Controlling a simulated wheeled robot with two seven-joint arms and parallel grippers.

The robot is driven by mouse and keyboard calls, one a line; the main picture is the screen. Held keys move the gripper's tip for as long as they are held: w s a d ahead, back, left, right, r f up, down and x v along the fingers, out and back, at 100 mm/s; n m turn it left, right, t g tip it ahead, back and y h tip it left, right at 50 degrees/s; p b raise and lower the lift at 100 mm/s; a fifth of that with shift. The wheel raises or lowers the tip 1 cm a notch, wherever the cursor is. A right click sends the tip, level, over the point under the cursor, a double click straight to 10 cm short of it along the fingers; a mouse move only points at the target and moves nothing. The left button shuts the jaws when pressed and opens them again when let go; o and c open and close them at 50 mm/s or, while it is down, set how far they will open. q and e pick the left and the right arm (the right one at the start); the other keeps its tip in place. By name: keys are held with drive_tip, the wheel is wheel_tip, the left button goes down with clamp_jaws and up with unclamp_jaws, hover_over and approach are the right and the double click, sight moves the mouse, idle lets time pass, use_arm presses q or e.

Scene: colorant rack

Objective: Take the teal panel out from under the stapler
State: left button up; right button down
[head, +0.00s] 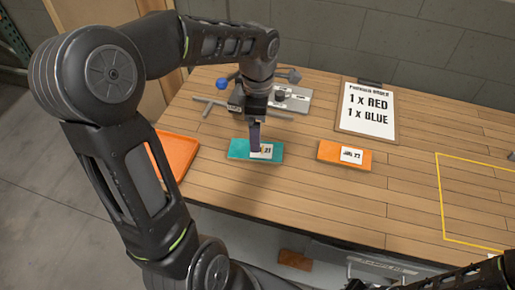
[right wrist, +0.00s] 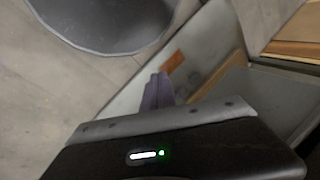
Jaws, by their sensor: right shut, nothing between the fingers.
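The teal panel (head: 238,149) lies flat on the wooden table in the head view, with a white label on its right part. My left gripper (head: 255,148) points down over the panel, its dark fingertips at or just above the label. I cannot tell whether they touch it. The fingers overlap into one narrow bar, so their opening does not show. I cannot make out a stapler on the panel; the gripper hides part of it. My right gripper (right wrist: 158,92) is shut and empty in the right wrist view, away from the panel.
An orange panel (head: 330,152) lies to the right, and an orange tray (head: 180,145) to the left. A grey plate (head: 300,101) and metal bars with a blue knob (head: 222,84) are behind. The yellow-outlined area (head: 475,205) looks clear.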

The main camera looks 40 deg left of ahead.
sight(239, 150)
use_arm(q)
drive_tip(key=shift+f, duration=1.2)
drive_tip(key=shift+f, duration=0.1)
drive_tip(key=shift+s+f+p, duration=0.1)
drive_tip(key=shift+f+p, duration=0.2)
drive_tip(key=shift+p, duration=0.1)
wheel_tip(239, 150, down, 4)
drive_tip(key=shift+s+a+r+p, duration=0.15)
drive_tip(key=shift+r+p, duration=0.05)
drive_tip(key=shift+p, duration=0.3)
drive_tip(key=shift+f, duration=0.45)
drive_tip(key=shift+c, duration=0.4)
drive_tip(key=c, duration=1.6)
